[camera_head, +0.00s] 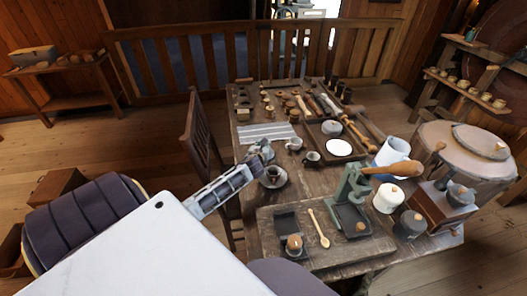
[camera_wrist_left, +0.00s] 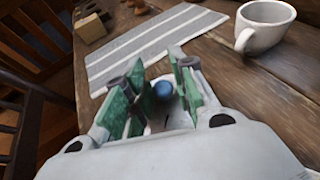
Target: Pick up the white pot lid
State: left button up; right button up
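A white pot (camera_head: 387,203) stands at the right of the table, and its white lid (camera_head: 390,190) with a small wooden knob sits on top. My left gripper (camera_head: 262,153) is over the left part of the table, well to the left of the pot. In the left wrist view its green-padded fingers (camera_wrist_left: 156,88) stand apart. A small blue round thing (camera_wrist_left: 163,91) shows between them; I cannot tell what it is or whether it is touched. The lid is not in the wrist view. My right gripper is not in view.
A cup on a saucer (camera_head: 272,178) is just below my left gripper. A white cup (camera_wrist_left: 263,25) and striped cloth (camera_wrist_left: 155,45) lie ahead. A green press (camera_head: 352,195) stands left of the pot, a grey pot (camera_head: 410,226) and a grinder (camera_head: 440,208) right of it.

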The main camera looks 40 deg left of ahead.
pick_arm(q)
jog(key=shift+s+d+f, duration=0.1)
jog(key=shift+s+f, duration=0.1)
jog(key=shift+f, duration=0.25)
jog(key=shift+s+d+f, duration=0.1)
jog(key=shift+s+f, duration=0.05)
jog(key=shift+f, duration=0.3)
grip_shut()
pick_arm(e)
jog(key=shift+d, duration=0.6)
pick_arm(q)
jog(key=r, duration=0.2)
jog(key=r+p, duration=0.1)
jog(key=r, duration=0.1)
jog(key=shift+w+a+r, duration=0.2)
notch_tip(320, 180, up, 5)
jog(key=shift+f+p, duration=0.2)
jog(key=shift+p, duration=0.15)
jog(key=shift+w+r, duration=0.1)
jog(key=shift+r, duration=0.75)
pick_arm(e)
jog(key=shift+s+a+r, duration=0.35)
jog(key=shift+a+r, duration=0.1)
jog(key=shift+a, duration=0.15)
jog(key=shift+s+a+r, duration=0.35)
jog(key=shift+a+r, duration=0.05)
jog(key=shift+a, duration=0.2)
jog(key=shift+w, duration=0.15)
